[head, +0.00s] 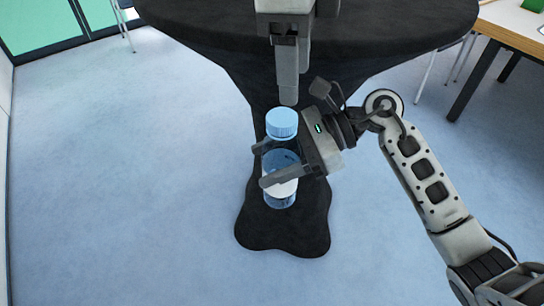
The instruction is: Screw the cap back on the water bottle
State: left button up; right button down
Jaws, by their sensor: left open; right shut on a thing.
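The water bottle (281,200) is clear blue with a pale label band. It is held roughly upright in front of the dark draped table. My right gripper (262,165) is shut on the bottle's body, one finger on each side. The light blue ribbed cap (282,123) is at the bottle's top, in line with it; I cannot tell whether it is seated or threaded. My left gripper (289,92) points down from the top of the view, just above the cap. It is open and apart from the cap, seen nearly edge-on.
A round table with a black stretch cover (190,22) stands at the top, its covered foot (285,235) spreading on the blue floor. A wooden desk (512,30) with metal legs is at the upper right. The floor at left is free.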

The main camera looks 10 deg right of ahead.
aim_at(282, 116)
pick_arm(q)
jog(key=shift+w+a+r+n+t+y, duration=0.3)
jog(key=shift+w+a+r+n+y, duration=0.1)
jog(key=shift+w+a+n, duration=0.15)
jog(key=shift+f, duration=0.1)
jog(key=shift+f, duration=4)
jog(key=c, duration=1)
jog(key=o, duration=1.1)
jog(key=shift+c, duration=0.2)
